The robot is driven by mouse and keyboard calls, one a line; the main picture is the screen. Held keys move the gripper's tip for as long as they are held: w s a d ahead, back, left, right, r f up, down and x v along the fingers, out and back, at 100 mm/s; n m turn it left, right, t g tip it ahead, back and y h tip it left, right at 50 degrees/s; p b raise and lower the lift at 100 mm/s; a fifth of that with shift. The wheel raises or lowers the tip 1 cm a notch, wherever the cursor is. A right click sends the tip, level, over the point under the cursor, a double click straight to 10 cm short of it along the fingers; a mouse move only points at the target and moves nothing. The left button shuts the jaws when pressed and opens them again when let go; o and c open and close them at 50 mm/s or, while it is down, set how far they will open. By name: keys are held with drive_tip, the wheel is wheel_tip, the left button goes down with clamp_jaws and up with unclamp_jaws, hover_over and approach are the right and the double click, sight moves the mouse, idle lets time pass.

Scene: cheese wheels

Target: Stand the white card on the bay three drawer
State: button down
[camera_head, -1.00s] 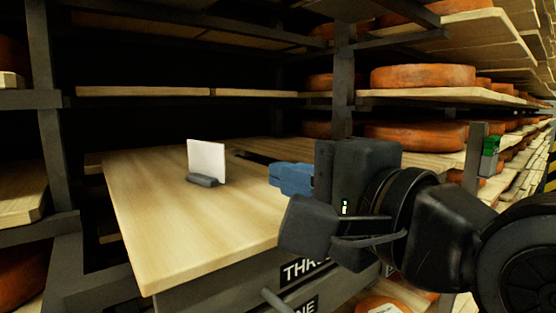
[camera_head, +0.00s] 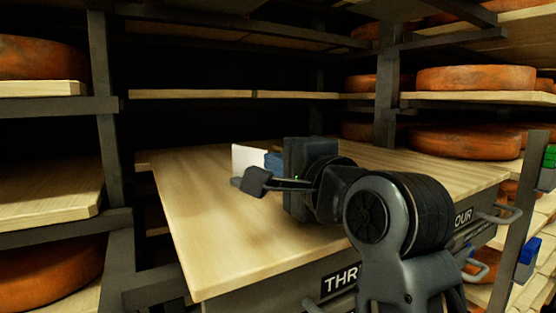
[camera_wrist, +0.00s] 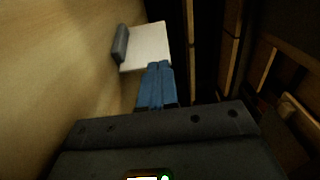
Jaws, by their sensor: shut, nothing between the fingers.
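The white card (camera_head: 247,158) stands upright in a small dark grey foot (camera_head: 236,182) on the pale wooden top (camera_head: 205,230). In the wrist view the card (camera_wrist: 149,46) and its foot (camera_wrist: 120,44) lie just beyond the fingertips. My gripper (camera_head: 270,160) is shut and empty, its blue fingers right by the card's right side. In the wrist view the closed fingertips (camera_wrist: 159,65) overlap the card's lower edge; I cannot tell whether they touch it. The drawer front marked THR (camera_head: 340,281) is below the wooden top, its label partly hidden by my arm.
Dark rack posts (camera_head: 105,140) and shelves with orange cheese wheels (camera_head: 475,78) stand at both sides. The wooden top is clear to the left of the card.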

idle(0.3)
drive_tip(key=shift+p+x, duration=0.45)
drive_tip(key=shift+x, duration=0.65)
drive_tip(key=shift+w+a, duration=0.1)
drive_tip(key=shift+w, duration=0.05)
